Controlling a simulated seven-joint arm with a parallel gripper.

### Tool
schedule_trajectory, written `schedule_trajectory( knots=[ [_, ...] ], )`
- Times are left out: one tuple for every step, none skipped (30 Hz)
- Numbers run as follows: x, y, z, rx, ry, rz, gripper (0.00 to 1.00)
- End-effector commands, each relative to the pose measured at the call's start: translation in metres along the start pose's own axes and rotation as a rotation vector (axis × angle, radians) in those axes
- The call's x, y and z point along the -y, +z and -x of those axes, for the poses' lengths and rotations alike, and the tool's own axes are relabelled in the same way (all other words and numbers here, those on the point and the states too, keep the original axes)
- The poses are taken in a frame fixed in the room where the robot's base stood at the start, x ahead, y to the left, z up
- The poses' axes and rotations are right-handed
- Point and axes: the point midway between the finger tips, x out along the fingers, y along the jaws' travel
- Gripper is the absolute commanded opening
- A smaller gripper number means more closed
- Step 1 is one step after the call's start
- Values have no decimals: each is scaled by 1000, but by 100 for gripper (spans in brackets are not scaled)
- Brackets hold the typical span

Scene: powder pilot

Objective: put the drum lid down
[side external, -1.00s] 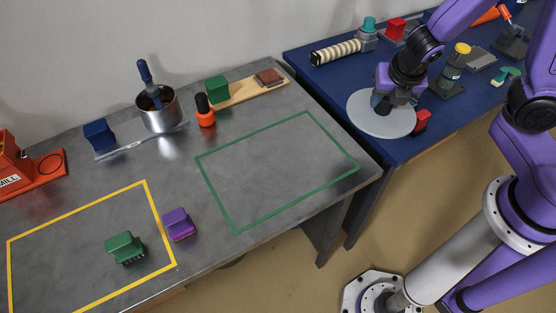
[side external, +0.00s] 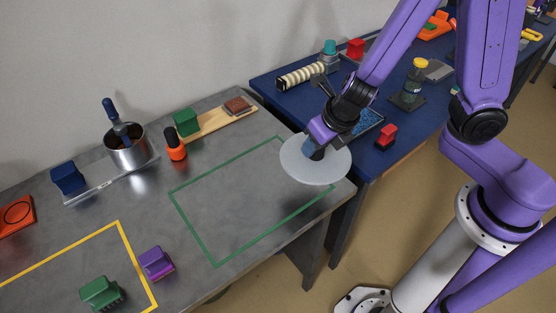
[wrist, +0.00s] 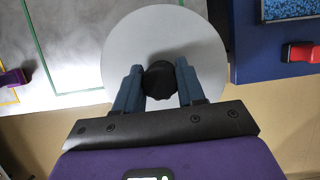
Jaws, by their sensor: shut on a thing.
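The drum lid (side external: 300,167) is a flat light-grey disc with a dark knob. My gripper (side external: 314,150) is shut on the knob and holds the lid level. In the wrist view the lid (wrist: 125,45) fills the upper middle. The blue-grey fingers of my gripper (wrist: 160,82) close on the black knob (wrist: 160,68) from both sides. The lid's far underside is hidden.
The green outline encloses bare grey table. A purple block (side external: 156,262) and a green block (side external: 101,293) stand to its left, by the yellow outline (side external: 75,247). The blue table (side external: 365,163) holds a red block (side external: 386,135).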

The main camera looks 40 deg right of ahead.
Motion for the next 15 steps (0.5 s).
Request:
schedule_trajectory(
  knots=[
    [-2, 2, -3, -2, -1, -2, 7],
    [-3, 6, -8, -2, -2, -2, 7],
    [-6, 11, -13, -2, -2, -3, 7],
    [-8, 15, -18, -2, -1, -3, 7],
    [-10, 18, -22, -3, -2, -2, 7],
    [-13, 24, -27, -2, -1, -3, 7],
    [-15, 28, -32, -2, -1, -4, 7],
    [-17, 32, -36, -2, -2, -4, 7],
    [-19, 35, -42, -2, -2, -2, 7],
    [-19, 36, -46, -2, -2, -2, 7],
    [-21, 36, -50, -3, -2, 0, 7],
    [-22, 38, -56, -3, -3, -1, 7],
    [-23, 39, -60, -2, -2, -1, 7],
    [-24, 40, -65, -3, -2, 0, 7],
    [-26, 42, -71, -2, -2, -1, 7]
  ],
)
